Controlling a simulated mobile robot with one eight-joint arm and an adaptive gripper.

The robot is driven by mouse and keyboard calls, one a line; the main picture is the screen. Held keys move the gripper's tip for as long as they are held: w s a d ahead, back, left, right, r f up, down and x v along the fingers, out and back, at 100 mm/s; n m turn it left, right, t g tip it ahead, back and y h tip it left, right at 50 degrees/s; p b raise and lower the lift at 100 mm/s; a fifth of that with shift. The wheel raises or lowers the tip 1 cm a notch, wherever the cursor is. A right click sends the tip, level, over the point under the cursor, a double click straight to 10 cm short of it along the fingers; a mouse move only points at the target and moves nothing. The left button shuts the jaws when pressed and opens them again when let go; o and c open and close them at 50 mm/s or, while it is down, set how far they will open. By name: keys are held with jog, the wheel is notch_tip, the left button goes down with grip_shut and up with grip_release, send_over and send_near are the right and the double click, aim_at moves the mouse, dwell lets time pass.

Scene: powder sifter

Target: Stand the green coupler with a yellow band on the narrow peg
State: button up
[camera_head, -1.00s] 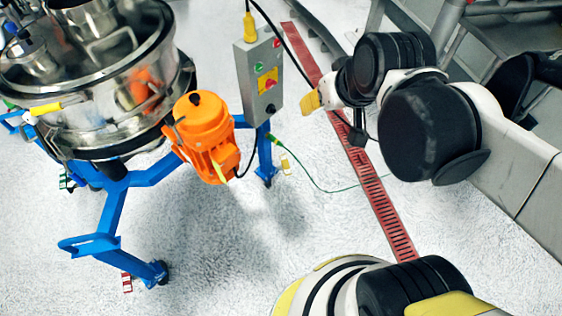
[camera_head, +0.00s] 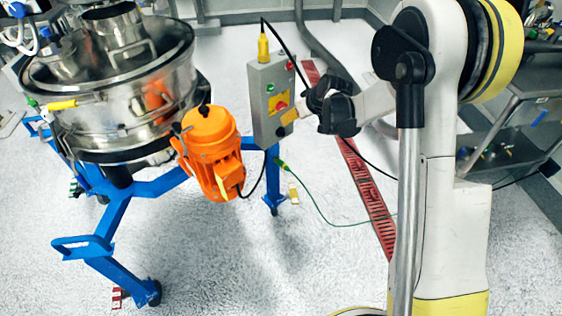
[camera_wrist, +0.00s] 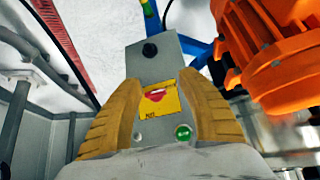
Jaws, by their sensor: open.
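I cannot make out a green coupler with a yellow band or a narrow peg for certain in either view. A small green connector (camera_head: 281,163) hangs on a thin green cable beside a blue leg in the head view; I see no clear band on it. My gripper (camera_head: 290,117) is at the right side of the grey control box (camera_head: 262,98). In the wrist view the yellow fingers of my gripper (camera_wrist: 160,82) are spread, with the face of the control box (camera_wrist: 149,64) showing between them. I see nothing held.
A steel sifter (camera_head: 115,85) stands on a blue frame (camera_head: 110,215) at the left. An orange motor (camera_head: 212,150) hangs beside the box. A steel trolley (camera_head: 500,105) with small items stands at the right behind my arm. A red floor grate (camera_head: 368,195) crosses open floor.

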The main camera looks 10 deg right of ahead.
jog(key=w+f+n+b, duration=0.15)
jog(key=w+f, duration=0.25)
jog(key=f, duration=0.9)
jog(key=y+b, duration=0.1)
send_over(290, 170)
jog(key=shift+n, duration=0.25)
notch_tip(290, 170, down, 14)
jog(key=shift+r, duration=0.1)
